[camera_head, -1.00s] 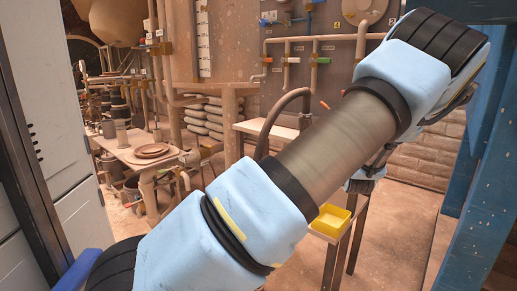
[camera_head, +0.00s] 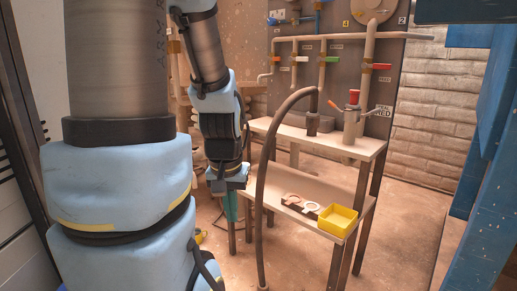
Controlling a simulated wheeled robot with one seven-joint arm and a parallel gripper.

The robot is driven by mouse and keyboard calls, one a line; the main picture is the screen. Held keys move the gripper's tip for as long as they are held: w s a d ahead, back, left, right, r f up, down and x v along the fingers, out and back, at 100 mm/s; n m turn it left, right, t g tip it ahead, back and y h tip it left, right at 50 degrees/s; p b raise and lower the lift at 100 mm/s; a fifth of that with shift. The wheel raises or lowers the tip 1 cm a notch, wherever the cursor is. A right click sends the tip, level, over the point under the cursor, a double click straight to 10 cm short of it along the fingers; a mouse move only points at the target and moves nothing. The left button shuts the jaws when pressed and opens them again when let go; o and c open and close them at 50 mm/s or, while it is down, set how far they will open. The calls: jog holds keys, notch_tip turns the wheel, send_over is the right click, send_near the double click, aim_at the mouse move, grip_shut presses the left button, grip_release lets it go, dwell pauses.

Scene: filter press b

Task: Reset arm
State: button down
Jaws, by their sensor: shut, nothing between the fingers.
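My arm rises in blue and grey links at the left of the head view, then bends over to the centre and hangs down. My gripper (camera_head: 228,184) is at its lower end, pointing down and small in the picture. It is shut, with nothing held. The large near links of my arm hide much of the left side.
A two-level wooden stand (camera_head: 340,148) carries pipe fittings above and a yellow tray (camera_head: 338,220) below. A dark hose (camera_head: 262,185) curves down before it. Valves with coloured handles line the panel (camera_head: 345,60). A blue frame (camera_head: 485,130) stands right.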

notch_tip(320, 180, up, 15)
jog(key=p, duration=1.4)
jog(key=shift+s+a+p, duration=0.25)
jog(key=shift+s+p, duration=0.15)
